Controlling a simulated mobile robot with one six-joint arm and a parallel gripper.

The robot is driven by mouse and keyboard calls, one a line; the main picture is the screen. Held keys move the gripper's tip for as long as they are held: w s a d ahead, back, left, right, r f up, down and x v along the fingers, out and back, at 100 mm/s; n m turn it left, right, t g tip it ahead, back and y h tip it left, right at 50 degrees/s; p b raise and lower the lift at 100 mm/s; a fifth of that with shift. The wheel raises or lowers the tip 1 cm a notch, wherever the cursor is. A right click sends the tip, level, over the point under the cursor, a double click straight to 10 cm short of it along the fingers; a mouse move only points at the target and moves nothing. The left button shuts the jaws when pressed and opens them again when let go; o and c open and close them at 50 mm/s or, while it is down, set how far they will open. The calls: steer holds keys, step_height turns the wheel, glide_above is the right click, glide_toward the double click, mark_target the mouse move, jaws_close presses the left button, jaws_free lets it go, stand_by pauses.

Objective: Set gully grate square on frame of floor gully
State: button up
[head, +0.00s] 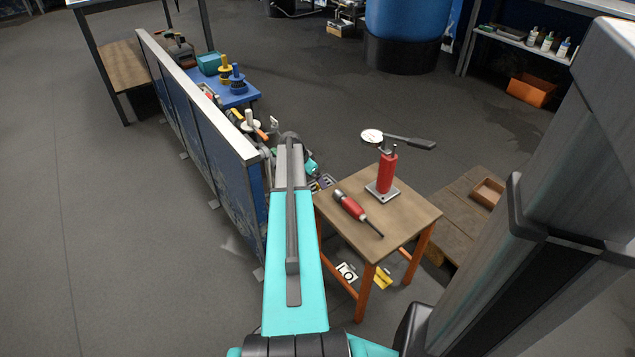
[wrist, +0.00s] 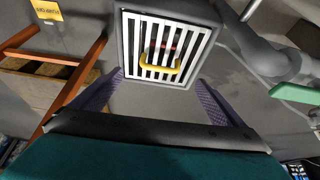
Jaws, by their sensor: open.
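In the wrist view, a white slatted gully grate (wrist: 191,47) lies at the top centre, bordered by the dark grey frame of the floor gully (wrist: 205,12). A yellow, handle-like piece (wrist: 160,66) shows at the near part of the slats, with a bit of red beyond it. I cannot tell whether it lies over or under the bars. The grate's exact seating cannot be told. My gripper (wrist: 159,80) is open, its purple fingers apart on either side of the grate's near edge, with nothing visible between them. The head view hides the gripper and gully behind my arm.
A blue partition (head: 215,125) stands left of my arm. On the right, a small wooden table (head: 415,208) with orange legs holds a red pump-like tool (head: 387,172) and a red-handled tool (head: 352,207). A wooden pallet (head: 452,212) lies beyond. The floor at left is open.

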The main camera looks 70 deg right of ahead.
steer(key=shift+p+v, duration=0.4)
steer(key=shift+v, duration=1.65)
